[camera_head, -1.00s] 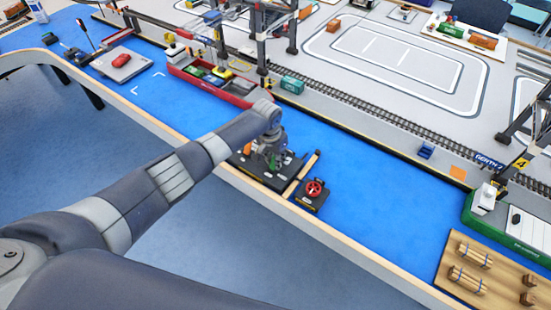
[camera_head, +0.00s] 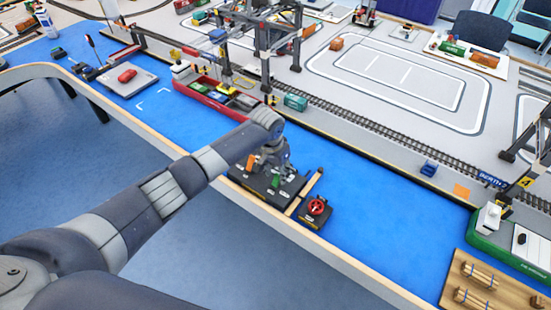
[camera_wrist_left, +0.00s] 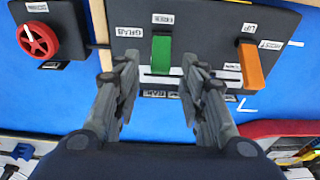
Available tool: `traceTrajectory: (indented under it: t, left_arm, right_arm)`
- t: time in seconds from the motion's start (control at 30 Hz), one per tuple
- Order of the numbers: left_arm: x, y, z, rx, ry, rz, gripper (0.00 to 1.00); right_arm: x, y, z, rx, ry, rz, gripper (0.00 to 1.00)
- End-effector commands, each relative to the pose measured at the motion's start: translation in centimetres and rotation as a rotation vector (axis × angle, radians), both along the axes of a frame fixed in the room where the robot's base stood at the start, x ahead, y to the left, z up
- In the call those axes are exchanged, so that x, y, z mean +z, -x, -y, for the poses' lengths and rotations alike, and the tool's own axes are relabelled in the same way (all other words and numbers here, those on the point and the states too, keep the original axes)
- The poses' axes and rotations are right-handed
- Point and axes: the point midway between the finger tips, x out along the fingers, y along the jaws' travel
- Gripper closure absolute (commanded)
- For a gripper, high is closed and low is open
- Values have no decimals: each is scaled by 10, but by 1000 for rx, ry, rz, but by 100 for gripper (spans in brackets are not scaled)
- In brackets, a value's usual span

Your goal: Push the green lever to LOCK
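The green lever (camera_head: 276,183) stands on a dark control panel (camera_head: 262,190) at the table's front edge. In the left wrist view the green lever (camera_wrist_left: 161,54) shows between my two fingertips, with a gap on each side. My left gripper (camera_wrist_left: 158,64) is open and empty; it also shows in the camera_head view (camera_head: 283,162), just behind the lever. How far the fingertips reach along the lever is hard to tell. Small white labels lie above and below the lever's slot; the LOCK text is too small to read surely. My right gripper is not in view.
An orange lever (camera_wrist_left: 250,65) stands to the right on the same panel in the wrist view. A red knob box (camera_head: 317,208) sits beside the panel, past a wooden strip. A red ship (camera_head: 205,97) and gantry crane (camera_head: 265,45) stand behind. The blue surface rightward is open.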

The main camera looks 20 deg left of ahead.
Motion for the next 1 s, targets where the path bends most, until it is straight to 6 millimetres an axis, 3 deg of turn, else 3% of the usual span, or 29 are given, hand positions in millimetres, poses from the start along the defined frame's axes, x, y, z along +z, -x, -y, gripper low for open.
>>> traceTrajectory:
  t: [0.2, 0.4, 0.6, 1.0]
  left_arm:
    - [44, 6, -3, 0, 2, 2, 62]
    - [73, 12, -5, 1, 1, 1, 62]
    - [83, 14, -5, 1, 0, -1, 62]
    - [83, 14, -5, 1, 1, -1, 62]
  right_arm:
    - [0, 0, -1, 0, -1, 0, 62]
    - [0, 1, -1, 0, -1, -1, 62]
    - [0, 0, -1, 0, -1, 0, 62]
    - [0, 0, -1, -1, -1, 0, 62]
